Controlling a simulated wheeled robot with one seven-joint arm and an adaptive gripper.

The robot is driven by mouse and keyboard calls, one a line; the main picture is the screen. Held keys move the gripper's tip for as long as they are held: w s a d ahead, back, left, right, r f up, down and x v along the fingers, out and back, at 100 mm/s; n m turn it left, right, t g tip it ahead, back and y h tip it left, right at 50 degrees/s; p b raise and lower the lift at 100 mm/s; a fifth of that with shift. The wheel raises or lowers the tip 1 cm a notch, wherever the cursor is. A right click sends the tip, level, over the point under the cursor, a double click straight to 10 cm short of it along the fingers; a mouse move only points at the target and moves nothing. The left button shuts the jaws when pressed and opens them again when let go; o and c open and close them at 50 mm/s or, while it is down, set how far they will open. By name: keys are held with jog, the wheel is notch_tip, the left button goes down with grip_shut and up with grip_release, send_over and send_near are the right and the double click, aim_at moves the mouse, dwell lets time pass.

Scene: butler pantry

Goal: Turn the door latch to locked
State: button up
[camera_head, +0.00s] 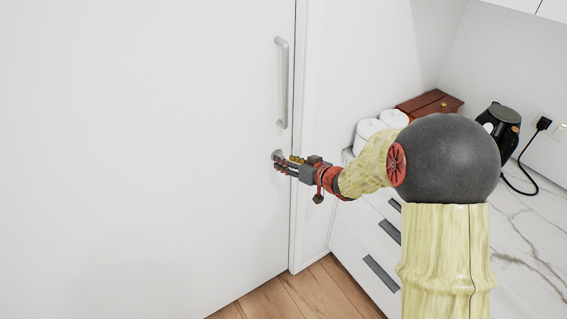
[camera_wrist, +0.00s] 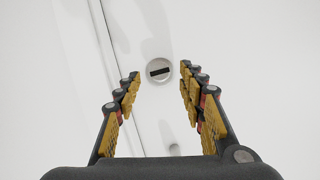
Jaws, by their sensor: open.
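The door latch (camera_wrist: 159,70) is a round silver plate with a dark bar across it, lying close to level with a slight tilt in the wrist view. In the head view the latch (camera_head: 277,154) shows only in part behind my gripper, on the white door (camera_head: 150,150) below the long handle (camera_head: 283,82). My gripper (camera_wrist: 158,80) is open, with its yellow-padded fingers to the left and right of the latch in the picture. Nothing is between the fingers except the view of the latch. Whether the fingertips touch the door cannot be told.
To the right are a drawer cabinet (camera_head: 362,248), a marble counter (camera_head: 530,225), white canisters (camera_head: 368,130), a brown wooden box (camera_head: 430,103) and a black appliance (camera_head: 499,122) with a cord. Wooden floor (camera_head: 310,295) shows below. The door face to the left is clear.

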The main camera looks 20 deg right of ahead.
jog(key=x, duration=0.2)
jog(key=shift+w+a+f, duration=0.1)
jog(key=shift+w, duration=0.15)
jog(key=shift+c, duration=0.9)
jog(key=c, duration=0.7)
grip_shut()
